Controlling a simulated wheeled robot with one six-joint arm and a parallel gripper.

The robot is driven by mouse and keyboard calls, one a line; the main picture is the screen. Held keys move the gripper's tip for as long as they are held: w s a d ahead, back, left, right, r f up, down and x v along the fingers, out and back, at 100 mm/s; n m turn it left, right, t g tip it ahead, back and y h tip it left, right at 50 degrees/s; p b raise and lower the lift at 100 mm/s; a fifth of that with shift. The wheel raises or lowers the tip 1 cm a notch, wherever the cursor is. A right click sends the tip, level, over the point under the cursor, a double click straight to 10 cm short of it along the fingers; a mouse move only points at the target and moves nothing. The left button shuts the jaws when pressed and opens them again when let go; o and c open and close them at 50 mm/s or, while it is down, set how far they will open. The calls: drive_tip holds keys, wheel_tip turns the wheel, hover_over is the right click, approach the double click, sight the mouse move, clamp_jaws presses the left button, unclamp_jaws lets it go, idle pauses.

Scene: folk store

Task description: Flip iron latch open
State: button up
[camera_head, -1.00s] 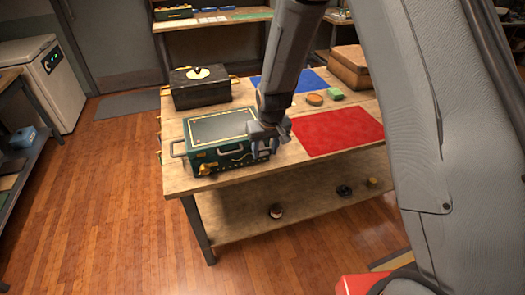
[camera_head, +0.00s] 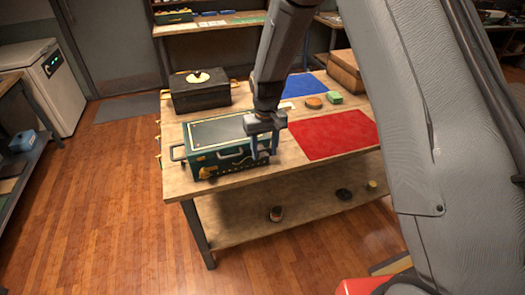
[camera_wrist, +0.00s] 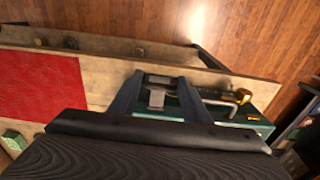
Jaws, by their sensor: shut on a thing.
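A dark green box (camera_head: 217,134) with a flat grey-green lid and gold trim stands near the front edge of the wooden table. My gripper (camera_head: 262,150) is at the right end of its front face, pointing down. In the wrist view the two fingers of my gripper (camera_wrist: 158,108) straddle the grey iron latch (camera_wrist: 157,97) on the box's front. The fingers look wide apart, and their exact contact is hard to see. A carrying handle (camera_wrist: 216,98) and a brass latch (camera_wrist: 243,96) are farther along the front.
A red mat (camera_head: 333,135) lies right of the box on the table (camera_head: 235,185). A black case (camera_head: 200,95) stands behind it. A round wooden piece (camera_head: 314,102) and a green block (camera_head: 334,98) lie beyond the mat. The lower shelf holds small round items.

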drive_tip(key=o, duration=0.8)
drive_tip(key=shift+c, duration=0.2)
drive_tip(key=shift+r, duration=0.1)
wheel_tip(320, 180, up, 8)
drive_tip(key=b, duration=0.3)
drive_tip(key=shift+s+f, duration=0.2)
drive_tip(key=shift+s, duration=0.05)
drive_tip(key=s+d+f+m+b, duration=0.3)
drive_tip(key=s+d+b, duration=0.3)
drive_tip(key=s+d, duration=0.9)
drive_tip(key=s, duration=0.5)
drive_tip(key=shift+d+f+t, duration=0.25)
drive_tip(key=shift+d+t, duration=0.05)
drive_tip(key=shift+d, duration=0.1)
